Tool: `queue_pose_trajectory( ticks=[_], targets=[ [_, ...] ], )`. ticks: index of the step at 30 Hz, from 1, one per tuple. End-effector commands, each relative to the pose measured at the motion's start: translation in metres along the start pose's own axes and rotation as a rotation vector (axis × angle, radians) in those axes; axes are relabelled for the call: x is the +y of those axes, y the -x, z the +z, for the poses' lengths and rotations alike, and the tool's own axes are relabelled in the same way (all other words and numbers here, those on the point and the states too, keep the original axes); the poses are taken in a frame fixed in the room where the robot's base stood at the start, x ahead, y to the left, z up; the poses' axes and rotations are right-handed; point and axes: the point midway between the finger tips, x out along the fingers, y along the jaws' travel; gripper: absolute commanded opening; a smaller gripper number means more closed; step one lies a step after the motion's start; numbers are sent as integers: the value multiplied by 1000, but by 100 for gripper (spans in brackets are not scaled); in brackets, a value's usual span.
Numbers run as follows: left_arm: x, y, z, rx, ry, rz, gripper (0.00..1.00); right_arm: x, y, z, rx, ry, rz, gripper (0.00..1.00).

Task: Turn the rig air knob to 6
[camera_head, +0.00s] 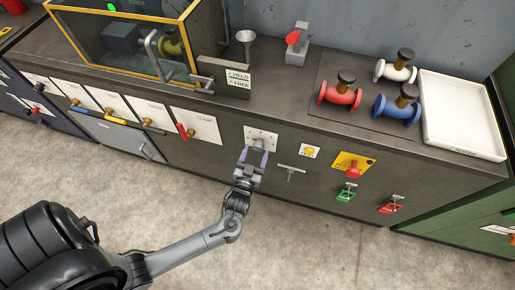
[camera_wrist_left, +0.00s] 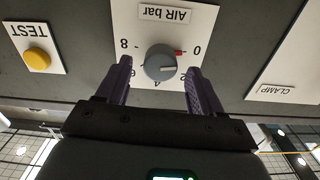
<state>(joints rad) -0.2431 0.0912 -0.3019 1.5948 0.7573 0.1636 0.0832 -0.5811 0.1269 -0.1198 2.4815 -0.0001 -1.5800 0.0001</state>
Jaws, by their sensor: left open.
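The grey air knob (camera_wrist_left: 160,62) sits on a white plate (camera_wrist_left: 165,22) labelled "AIR bar", which appears upside down in the left wrist view. The scale shows 0 at right, 4 below and 8 at left; the 6 is partly visible at lower left. A red mark (camera_wrist_left: 181,52) lies at the knob's right, close to the 0. My left gripper (camera_head: 253,157) is open in front of this plate (camera_head: 262,133) on the bench front. In the left wrist view its two purple fingers (camera_wrist_left: 160,80) flank the knob; contact cannot be told.
A yellow TEST button (camera_wrist_left: 37,59) is beside the air plate, and a T-handle (camera_head: 290,172) labelled CLAMP may be nearby. A red knob on a yellow plate (camera_head: 342,160) is further right. Flanged spools (camera_head: 338,96) and a white tray (camera_head: 455,125) are on the bench top.

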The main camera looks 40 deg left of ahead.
Motion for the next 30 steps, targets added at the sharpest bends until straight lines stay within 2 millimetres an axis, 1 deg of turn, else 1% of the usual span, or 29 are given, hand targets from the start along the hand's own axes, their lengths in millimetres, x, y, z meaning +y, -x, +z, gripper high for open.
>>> queue_pose_trajectory(
  ticks=[1, 3, 7, 12, 19, 20, 30],
  targets=[
    [0, -8, 1, 1, -1, 0, 67, 0, -3, 1, 0, 0, 0, 43],
    [0, -16, 1, 2, -1, 0, 67, 0, -5, 2, 0, 0, 0, 43],
    [0, -26, 1, 0, 0, -1, 67, 0, -7, 2, -1, 0, 0, 43],
    [0, -31, 0, -1, 1, -1, 67, -1, -8, 2, -1, -3, -2, 43],
    [0, -31, 0, -1, 0, -1, 67, -2, -8, 2, 0, -7, -6, 43],
    [0, -31, 0, -1, 0, -1, 64, -2, -8, 2, 0, -8, -6, 43],
    [0, -30, 0, -1, 0, -1, 11, -3, -8, 2, 1, -9, -8, 43]
  ],
)
